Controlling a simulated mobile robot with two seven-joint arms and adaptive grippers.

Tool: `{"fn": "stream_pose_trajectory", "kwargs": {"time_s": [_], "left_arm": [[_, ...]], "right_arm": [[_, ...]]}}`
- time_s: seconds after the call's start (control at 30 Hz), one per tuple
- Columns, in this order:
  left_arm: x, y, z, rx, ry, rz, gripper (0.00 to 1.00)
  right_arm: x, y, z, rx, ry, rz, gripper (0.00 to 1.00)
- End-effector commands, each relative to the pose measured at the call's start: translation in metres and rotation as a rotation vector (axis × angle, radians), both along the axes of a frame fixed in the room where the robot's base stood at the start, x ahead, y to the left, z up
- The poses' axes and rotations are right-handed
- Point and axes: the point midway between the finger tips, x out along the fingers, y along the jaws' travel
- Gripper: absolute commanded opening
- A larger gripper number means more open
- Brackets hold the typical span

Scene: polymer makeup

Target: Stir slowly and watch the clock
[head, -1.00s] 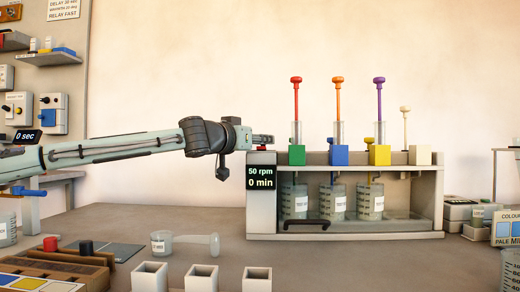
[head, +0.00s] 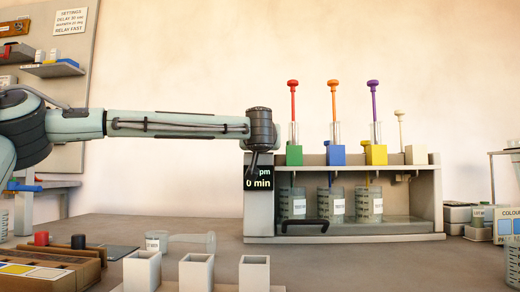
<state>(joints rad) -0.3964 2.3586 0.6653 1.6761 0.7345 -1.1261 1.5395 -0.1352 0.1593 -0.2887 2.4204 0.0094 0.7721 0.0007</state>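The stirrer stand (head: 437,200) is a grey open-fronted box with a dark display (head: 258,185) on its left post. The display reads "0 min"; the line above is partly covered and shows only "pm". Red, orange and purple plunger rods rise from green (head: 294,155), blue (head: 336,155) and yellow (head: 376,154) blocks on top. Three labelled beakers (head: 331,203) stand inside, with a dark handle (head: 304,225) in front. My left arm reaches in from the left; my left gripper (head: 253,168) hangs dark before the display's top, its fingers hard to make out. My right gripper is out of view.
A panel with shelves (head: 52,70) is at left. More containers (head: 480,222) are at right.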

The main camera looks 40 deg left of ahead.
Motion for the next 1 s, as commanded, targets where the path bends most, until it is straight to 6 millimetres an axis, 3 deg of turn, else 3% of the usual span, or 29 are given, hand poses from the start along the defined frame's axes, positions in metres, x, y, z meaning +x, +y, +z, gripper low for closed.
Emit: {"fn": "stream_pose_trajectory", "kwargs": {"time_s": [0.57, 0.6, 0.73, 1.0], "left_arm": [[-0.0002, -0.0010, -0.0030, -0.002, 0.005, 0.039, 0.00], [-0.0001, -0.0011, -0.0032, -0.002, 0.005, 0.039, 0.27], [-0.0001, -0.0011, -0.0027, -0.001, 0.004, 0.038, 0.44], [-0.0002, -0.0012, -0.0014, -0.001, 0.002, 0.037, 0.46]], "right_arm": [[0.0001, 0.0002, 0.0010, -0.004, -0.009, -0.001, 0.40], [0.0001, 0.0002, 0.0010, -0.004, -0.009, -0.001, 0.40], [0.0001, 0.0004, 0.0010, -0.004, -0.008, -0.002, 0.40], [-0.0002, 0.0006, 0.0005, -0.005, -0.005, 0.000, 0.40]]}}
